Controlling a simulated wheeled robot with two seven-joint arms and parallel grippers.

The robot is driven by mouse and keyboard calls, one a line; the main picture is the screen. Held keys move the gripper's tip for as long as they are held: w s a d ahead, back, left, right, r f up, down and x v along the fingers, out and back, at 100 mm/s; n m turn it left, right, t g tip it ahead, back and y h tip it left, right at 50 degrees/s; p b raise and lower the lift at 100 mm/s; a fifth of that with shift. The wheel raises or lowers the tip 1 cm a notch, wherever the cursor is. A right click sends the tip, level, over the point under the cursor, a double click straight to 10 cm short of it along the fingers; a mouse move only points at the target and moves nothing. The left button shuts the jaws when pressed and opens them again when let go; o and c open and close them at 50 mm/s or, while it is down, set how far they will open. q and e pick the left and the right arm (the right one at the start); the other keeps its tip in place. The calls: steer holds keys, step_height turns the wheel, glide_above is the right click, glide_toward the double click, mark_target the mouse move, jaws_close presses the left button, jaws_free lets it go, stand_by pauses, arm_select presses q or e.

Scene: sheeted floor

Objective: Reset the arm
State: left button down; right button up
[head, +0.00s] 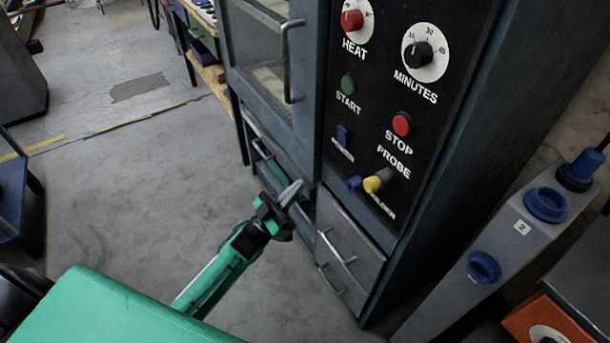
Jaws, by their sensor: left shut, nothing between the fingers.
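My left arm reaches up from the lower left, green with a black wrist. My left gripper (291,192) is shut and empty, in front of the lower part of a dark blue-grey oven cabinet (435,170). It is below the glass door and left of the control panel. I cannot tell whether it touches the cabinet. My right gripper is not in view.
The panel has a red heat knob (352,19), a minutes dial (424,54), a green start button (347,84) and a red stop button (402,124). A drawer (346,245) is below. A grey bench with blue sockets (484,267) stands right. Floor (120,200) is open at left.

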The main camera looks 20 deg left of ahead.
arm_select(q)
steer(key=shift+s+a+f, duration=0.3)
steer(key=shift+s+f, duration=0.05)
steer(key=shift+f, duration=0.25)
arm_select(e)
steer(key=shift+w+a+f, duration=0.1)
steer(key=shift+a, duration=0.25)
